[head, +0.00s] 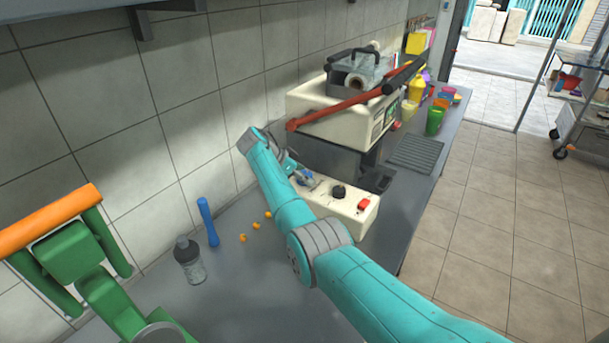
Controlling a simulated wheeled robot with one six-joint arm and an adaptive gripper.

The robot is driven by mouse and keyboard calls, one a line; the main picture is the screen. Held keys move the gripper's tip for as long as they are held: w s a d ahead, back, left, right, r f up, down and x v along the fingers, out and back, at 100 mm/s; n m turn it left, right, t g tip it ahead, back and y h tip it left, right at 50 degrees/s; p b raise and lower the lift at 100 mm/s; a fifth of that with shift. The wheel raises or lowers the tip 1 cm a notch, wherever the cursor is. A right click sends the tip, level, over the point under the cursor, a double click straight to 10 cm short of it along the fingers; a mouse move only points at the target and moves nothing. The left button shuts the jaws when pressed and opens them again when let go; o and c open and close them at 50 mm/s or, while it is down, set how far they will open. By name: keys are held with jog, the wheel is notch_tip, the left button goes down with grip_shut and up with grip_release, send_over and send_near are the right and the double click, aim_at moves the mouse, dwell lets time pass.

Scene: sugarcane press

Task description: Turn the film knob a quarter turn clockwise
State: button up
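A cream cup-sealing machine stands on the counter, with a low base (326,207) in front of its upper housing (325,103). A round black knob (338,192) sits on top of the base, left of a red switch (364,205). Whether this black knob is the film knob I cannot tell. My gripper (308,181) is small in the view, at the base's top just left of the black knob, and appears apart from it. My arm partly covers the gripper and the left end of the base. Its finger opening cannot be made out.
A red lever (340,108) runs across the machine below a film roll (366,77). A green press with an orange handle (48,222), a dark-capped bottle (190,262), a blue stick (208,222) and small orange pieces (256,226) are at left. Colored cups (434,120) stand behind.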

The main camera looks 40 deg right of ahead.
jog(key=v, duration=1.2)
jog(key=shift+d, duration=0.1)
dwell(0.4)
